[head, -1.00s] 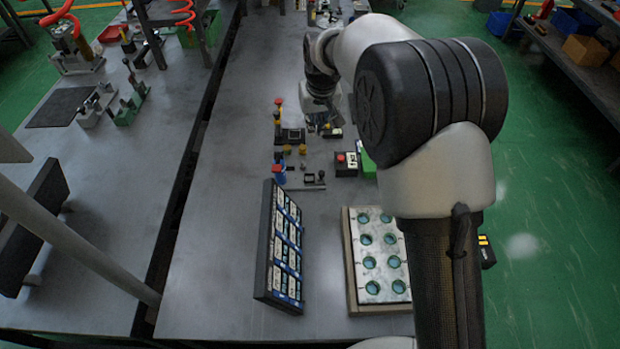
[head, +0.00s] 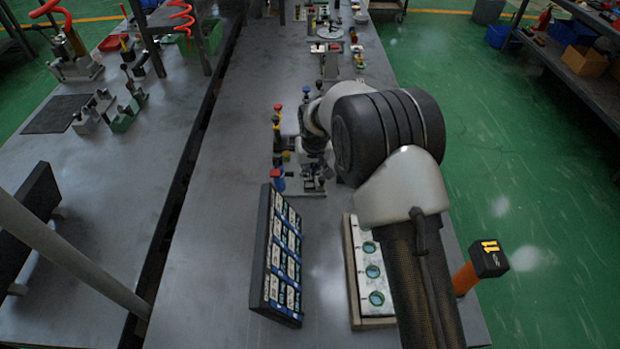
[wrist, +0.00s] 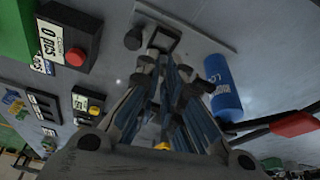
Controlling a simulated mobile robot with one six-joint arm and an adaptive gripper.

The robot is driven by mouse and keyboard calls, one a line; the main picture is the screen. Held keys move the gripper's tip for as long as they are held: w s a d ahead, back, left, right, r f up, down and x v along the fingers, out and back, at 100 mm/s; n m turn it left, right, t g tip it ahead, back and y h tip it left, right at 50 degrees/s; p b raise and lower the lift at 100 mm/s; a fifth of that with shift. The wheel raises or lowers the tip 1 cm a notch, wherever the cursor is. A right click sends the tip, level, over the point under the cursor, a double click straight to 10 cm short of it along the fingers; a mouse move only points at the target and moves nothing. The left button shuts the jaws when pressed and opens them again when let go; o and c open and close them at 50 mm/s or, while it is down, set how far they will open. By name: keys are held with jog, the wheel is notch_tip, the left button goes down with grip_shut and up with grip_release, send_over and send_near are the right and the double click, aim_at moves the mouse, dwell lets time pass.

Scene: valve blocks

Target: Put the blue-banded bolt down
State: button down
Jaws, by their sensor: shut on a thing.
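My gripper (head: 314,168) is low over the far middle of the table, over a small grey fixture (head: 310,188). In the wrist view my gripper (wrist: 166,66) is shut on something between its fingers. I take this to be the blue-banded bolt, but the fingers hide it and I cannot make out a blue band. A black square frame (wrist: 168,40) and a dark round knob (wrist: 133,39) on the fixture show just beyond the fingertips. I cannot tell whether the held thing touches the fixture.
A box with a red button (wrist: 75,50) is left in that view. Nearer stand a labelled board (head: 280,255) and a valve block with round holes (head: 374,272). Bare table lies left of the board.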

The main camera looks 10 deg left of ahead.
jog(key=shift+f+b, duration=0.4)
jog(key=shift+f, duration=1.35)
jog(key=shift+f, duration=0.2)
jog(key=c, duration=2)
grip_release()
jog(key=shift+r, duration=0.55)
jog(key=p+v, duration=0.3)
jog(key=v, duration=0.8)
jog(key=shift+s+d+r, duration=0.15)
jog(key=shift+s, duration=0.05)
